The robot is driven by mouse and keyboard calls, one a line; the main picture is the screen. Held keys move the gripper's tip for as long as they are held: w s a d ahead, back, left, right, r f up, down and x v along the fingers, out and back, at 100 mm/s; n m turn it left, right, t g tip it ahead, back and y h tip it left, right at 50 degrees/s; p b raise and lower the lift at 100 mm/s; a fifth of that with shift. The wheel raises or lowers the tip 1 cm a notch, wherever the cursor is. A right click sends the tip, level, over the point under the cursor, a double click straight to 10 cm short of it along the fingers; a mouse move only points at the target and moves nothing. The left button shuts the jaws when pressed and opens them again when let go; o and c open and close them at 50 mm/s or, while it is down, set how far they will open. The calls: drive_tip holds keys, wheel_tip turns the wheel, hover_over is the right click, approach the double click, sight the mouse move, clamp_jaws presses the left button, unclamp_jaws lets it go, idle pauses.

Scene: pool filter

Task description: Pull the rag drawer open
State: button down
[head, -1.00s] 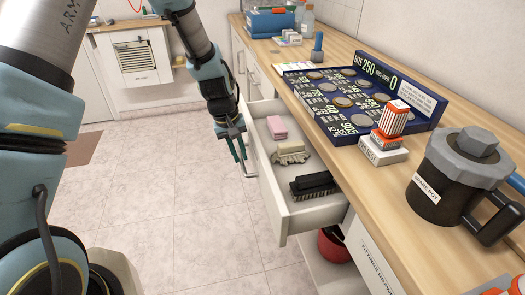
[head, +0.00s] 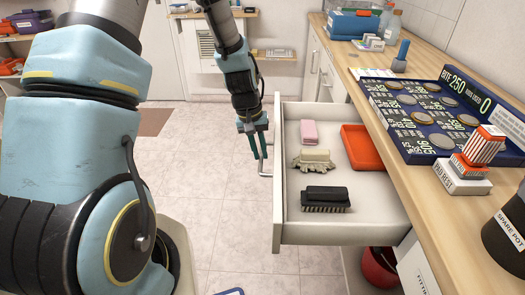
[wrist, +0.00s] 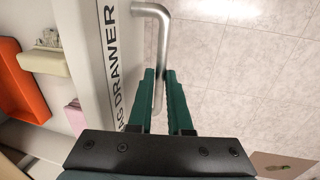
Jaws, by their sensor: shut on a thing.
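The rag drawer (head: 278,190) stands well out from the counter, its inside showing in the head view. Its front, with part of the word "DRAWER", shows in the wrist view (wrist: 100,60). A bent metal bar handle (wrist: 161,50) sticks out from that front. My gripper (wrist: 160,75) is shut on the handle, one green finger on each side of the bar. In the head view my gripper (head: 259,165) is at the outer side of the drawer front.
A red bucket (head: 379,267) stands below the drawer.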

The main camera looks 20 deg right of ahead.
drive_tip(key=c, duration=0.8)
unclamp_jaws()
drive_tip(key=shift+c, duration=0.2)
wheel_tip(320, 180, up, 11)
drive_tip(key=a, duration=0.2)
drive_tip(key=shift+w+f+b, duration=0.2)
drive_tip(key=shift+w+b, duration=0.2)
drive_tip(key=shift+b, duration=0.05)
